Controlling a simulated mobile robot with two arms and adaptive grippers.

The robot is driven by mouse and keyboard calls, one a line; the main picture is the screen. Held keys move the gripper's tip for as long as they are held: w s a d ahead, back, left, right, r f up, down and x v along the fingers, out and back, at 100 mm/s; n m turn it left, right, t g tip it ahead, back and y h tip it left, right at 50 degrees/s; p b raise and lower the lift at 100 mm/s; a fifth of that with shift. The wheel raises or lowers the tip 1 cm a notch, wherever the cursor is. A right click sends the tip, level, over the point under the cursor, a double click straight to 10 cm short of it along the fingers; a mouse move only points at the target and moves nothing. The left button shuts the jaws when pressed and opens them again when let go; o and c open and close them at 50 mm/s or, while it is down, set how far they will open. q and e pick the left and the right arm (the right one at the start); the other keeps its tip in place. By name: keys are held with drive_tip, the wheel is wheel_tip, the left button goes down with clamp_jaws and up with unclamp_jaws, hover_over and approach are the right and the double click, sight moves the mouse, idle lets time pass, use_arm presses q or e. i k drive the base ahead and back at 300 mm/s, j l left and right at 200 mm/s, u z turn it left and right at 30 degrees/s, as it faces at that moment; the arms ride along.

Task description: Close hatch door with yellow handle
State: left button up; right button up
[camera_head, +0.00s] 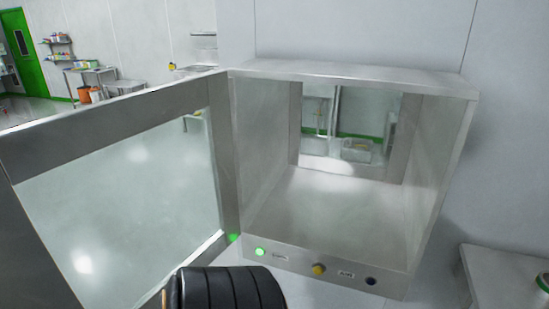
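The hatch is a steel pass-through box (365,209) set at the wall in the middle of the head view. Its metal-framed glass door (110,100) stands wide open, swung out to the left from the box's left edge. The glass pane (125,200) fills much of the lower left. I see no yellow handle on the visible part of the door; its outer and lower parts run out of the picture. A small yellow knob (319,268) sits on the panel under the opening. Neither gripper's fingers are in view.
A black ribbed part of my arm shows at the bottom, in front of the door's lower inner corner. The panel carries a lit green light (260,252) and a dark button (370,281). The box interior is empty. A pale bench (505,270) stands at the lower right.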

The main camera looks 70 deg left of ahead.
sight(30, 278)
drive_tip(key=k+j+u, duration=0.1)
drive_tip(key=k+u, duration=0.2)
drive_tip(key=k, duration=0.85)
drive_tip(key=k+j+u, duration=0.1)
drive_tip(key=j, duration=0.35)
drive_tip(key=k+j+u, duration=0.15)
drive_tip(key=j, duration=0.3)
drive_tip(key=j+u, duration=0.1)
drive_tip(key=j, duration=0.4)
drive_tip(key=i+j, duration=0.2)
drive_tip(key=j, duration=0.15)
drive_tip(key=i+j+u, duration=0.1)
drive_tip(key=j, duration=0.3)
drive_tip(key=i, duration=0.05)
